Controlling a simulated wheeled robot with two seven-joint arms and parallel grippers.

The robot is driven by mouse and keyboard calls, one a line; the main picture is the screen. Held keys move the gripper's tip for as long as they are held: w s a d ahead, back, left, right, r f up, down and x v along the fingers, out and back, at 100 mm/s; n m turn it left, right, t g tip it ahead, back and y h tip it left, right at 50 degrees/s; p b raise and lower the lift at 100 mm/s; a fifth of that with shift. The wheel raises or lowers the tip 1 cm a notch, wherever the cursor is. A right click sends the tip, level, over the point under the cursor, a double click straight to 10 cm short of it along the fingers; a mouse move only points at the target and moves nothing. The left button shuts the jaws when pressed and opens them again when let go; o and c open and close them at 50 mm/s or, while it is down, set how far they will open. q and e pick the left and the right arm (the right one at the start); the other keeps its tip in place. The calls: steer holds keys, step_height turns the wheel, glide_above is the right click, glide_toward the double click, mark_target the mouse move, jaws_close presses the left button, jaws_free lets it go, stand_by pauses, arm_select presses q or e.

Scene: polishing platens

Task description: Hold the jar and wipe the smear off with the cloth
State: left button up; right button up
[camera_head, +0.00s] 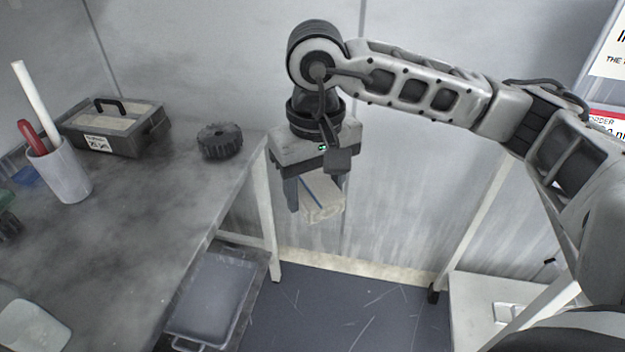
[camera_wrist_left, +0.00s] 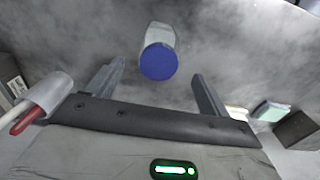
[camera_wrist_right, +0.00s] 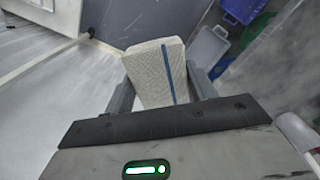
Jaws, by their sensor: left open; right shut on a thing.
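The cloth (camera_head: 322,203) is a folded cream pad with a blue stripe. My right gripper (camera_head: 312,192) is shut on it and holds it in the air to the right of the table. The cloth fills the space between the fingers in the right wrist view (camera_wrist_right: 155,72). The jar (camera_wrist_left: 158,52) has a blue lid and a pale body, and shows in the left wrist view. My left gripper (camera_wrist_left: 155,88) is open, with the jar ahead of the gap between its fingers, apart from both. I cannot make out the jar or the left gripper in the head view. No smear can be made out.
On the grey table (camera_head: 150,225) stand a white cup (camera_head: 60,172) with a red-handled tool and a white rod, a grey box (camera_head: 115,128) and a dark ribbed knob (camera_head: 220,142). A grey tray (camera_head: 210,295) sits low beside the table. The table's middle is clear.

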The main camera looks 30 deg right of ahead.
arm_select(q)
step_height(320, 180, down, 7)
steer(key=b, duration=0.4)
steer(key=shift+w+b, duration=0.1)
steer(key=shift+b, duration=0.3)
steer(key=c, duration=1.1)
